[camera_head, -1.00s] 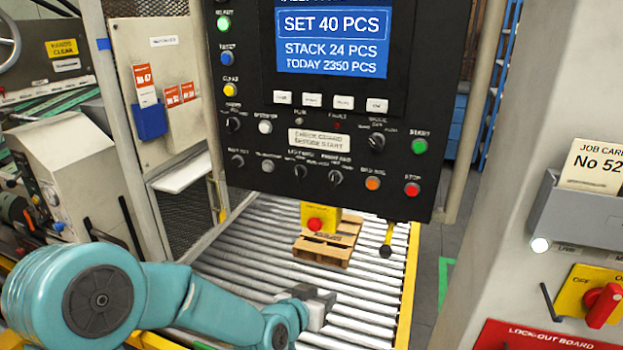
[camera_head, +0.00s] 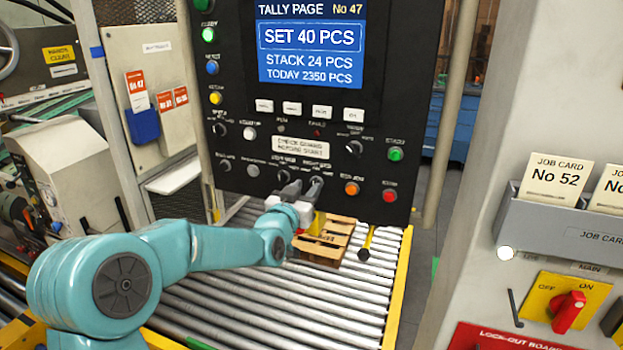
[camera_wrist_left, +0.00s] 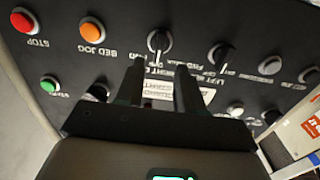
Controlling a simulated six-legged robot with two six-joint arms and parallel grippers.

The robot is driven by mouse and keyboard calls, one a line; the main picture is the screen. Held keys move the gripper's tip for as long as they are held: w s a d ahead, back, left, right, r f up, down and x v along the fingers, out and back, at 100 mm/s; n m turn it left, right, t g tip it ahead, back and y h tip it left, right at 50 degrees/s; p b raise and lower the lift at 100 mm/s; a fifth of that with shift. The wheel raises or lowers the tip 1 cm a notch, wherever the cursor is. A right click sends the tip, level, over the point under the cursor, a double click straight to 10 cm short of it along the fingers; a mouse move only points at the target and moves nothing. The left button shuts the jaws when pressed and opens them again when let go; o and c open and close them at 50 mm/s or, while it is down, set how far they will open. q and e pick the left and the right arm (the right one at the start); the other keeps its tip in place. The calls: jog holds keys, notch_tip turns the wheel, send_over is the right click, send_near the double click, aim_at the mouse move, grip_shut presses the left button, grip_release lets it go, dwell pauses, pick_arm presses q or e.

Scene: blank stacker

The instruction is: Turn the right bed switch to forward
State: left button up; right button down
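The right bed switch (camera_wrist_left: 158,41) is a black rotary knob with a pale ring on the dark control panel. In the left wrist view, which shows the panel upside down, it lies just beyond and between the fingertips of my left gripper (camera_wrist_left: 159,68). The fingers are open, with a gap between them, and hold nothing. In the head view my left gripper (camera_head: 303,187) is raised against the panel's lower row and largely hides the knob. My right gripper is not in view.
The left bed switch (camera_wrist_left: 221,55) sits beside it. On the other side are the orange bed jog button (camera_head: 351,188) and red stop button (camera_head: 389,196). A pallet (camera_head: 325,243) lies on the roller conveyor (camera_head: 240,300) below. A job card holder (camera_head: 560,225) is at right.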

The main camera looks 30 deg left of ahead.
aim_at(313, 182)
pick_arm(q)
jog(key=x, duration=0.2)
jog(key=shift+w, duration=0.4)
jog(key=shift+w+p, duration=0.25)
jog(key=shift+p, duration=0.05)
jog(key=shift+f, duration=0.1)
jog(key=shift+w, duration=0.1)
grip_shut()
